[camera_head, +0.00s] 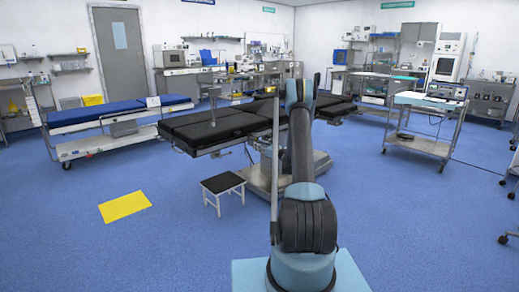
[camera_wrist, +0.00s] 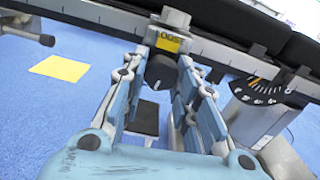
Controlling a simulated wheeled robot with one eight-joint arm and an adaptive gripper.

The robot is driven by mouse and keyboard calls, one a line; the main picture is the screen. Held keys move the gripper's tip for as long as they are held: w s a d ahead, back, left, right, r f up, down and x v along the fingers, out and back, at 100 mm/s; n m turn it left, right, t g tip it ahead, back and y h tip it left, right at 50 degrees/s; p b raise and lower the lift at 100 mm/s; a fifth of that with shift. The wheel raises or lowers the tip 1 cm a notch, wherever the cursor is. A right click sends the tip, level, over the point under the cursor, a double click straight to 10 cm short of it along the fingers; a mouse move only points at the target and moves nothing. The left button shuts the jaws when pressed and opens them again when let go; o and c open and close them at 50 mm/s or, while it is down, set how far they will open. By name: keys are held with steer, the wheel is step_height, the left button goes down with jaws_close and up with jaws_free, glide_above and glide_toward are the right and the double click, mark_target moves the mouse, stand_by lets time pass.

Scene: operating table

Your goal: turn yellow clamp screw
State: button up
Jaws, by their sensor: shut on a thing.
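The clamp with the yellow label (camera_wrist: 167,42) sits on the side rail of the operating table (camera_head: 215,126), at the top middle of the wrist view. Its dark screw knob (camera_wrist: 160,73) hangs below the label. My gripper (camera_wrist: 161,76) has its two blue fingers on either side of this knob, shut on it. In the head view my own arm stands in front of the table and hides most of the clamp area.
A black-topped step stool (camera_head: 222,183) stands on the floor left of my arm. A yellow mat (camera_head: 125,206) lies further left. Another rail fitting (camera_wrist: 32,36) is at left. A wheeled cart (camera_head: 420,145) stands at right.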

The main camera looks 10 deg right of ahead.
steer(key=m, duration=3.4)
steer(key=shift+r, duration=0.3)
stand_by(0.6)
steer(key=o, duration=1.1)
steer(key=shift+c, duration=0.2)
